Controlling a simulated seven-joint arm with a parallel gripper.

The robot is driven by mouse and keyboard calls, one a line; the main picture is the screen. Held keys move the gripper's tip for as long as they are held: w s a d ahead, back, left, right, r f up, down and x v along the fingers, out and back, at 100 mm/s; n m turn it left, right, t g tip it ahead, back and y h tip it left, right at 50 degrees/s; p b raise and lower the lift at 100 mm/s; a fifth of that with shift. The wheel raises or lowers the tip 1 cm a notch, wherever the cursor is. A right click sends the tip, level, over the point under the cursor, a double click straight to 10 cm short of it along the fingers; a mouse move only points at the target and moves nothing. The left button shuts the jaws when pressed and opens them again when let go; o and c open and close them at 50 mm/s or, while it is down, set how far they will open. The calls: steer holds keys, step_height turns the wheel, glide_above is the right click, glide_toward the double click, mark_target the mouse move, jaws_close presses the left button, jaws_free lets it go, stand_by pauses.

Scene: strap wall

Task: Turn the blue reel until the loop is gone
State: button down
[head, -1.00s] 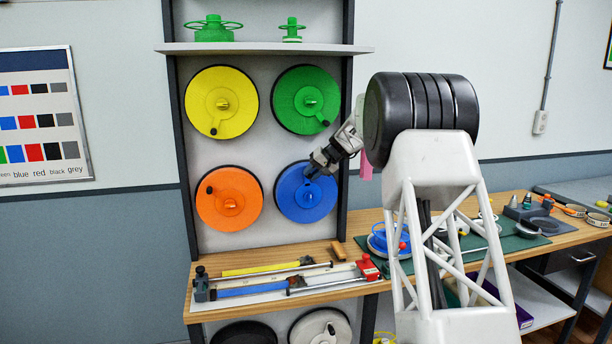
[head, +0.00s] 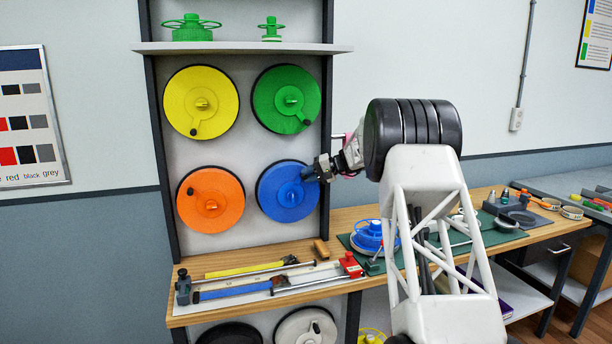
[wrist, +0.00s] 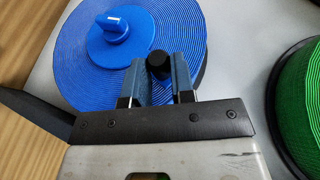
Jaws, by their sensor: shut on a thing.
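The blue reel (head: 274,198) hangs on the panel, lower right of the group of reels. My gripper (head: 311,173) is at its upper right rim in the head view. In the wrist view, the blue reel (wrist: 75,60) fills the upper left. There, my gripper's fingers (wrist: 158,72) are shut around the reel's black crank knob (wrist: 158,62). A blue strap (head: 235,292) lies on the bench below, between a dark end block (head: 183,287) and a buckle (head: 280,284). I cannot make out a raised loop in it.
An orange reel (head: 190,213) sits left of the blue one, with yellow (head: 180,100) and green (head: 275,85) reels above. A yellow strap (head: 243,270) runs behind the blue strap. A red block (head: 351,266) stands at the bench's right.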

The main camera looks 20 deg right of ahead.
steer(key=shift+d+f, duration=0.1)
steer(key=shift+f, duration=0.3)
steer(key=c, duration=1)
jaws_free()
steer(key=shift+o, duration=0.2)
steer(key=shift+r, duration=0.15)
steer(key=shift+d, duration=0.1)
steer(key=v, duration=0.7)
steer(key=shift+s+d, duration=0.15)
steer(key=shift+d, duration=0.05)
steer(key=shift+r, duration=0.15)
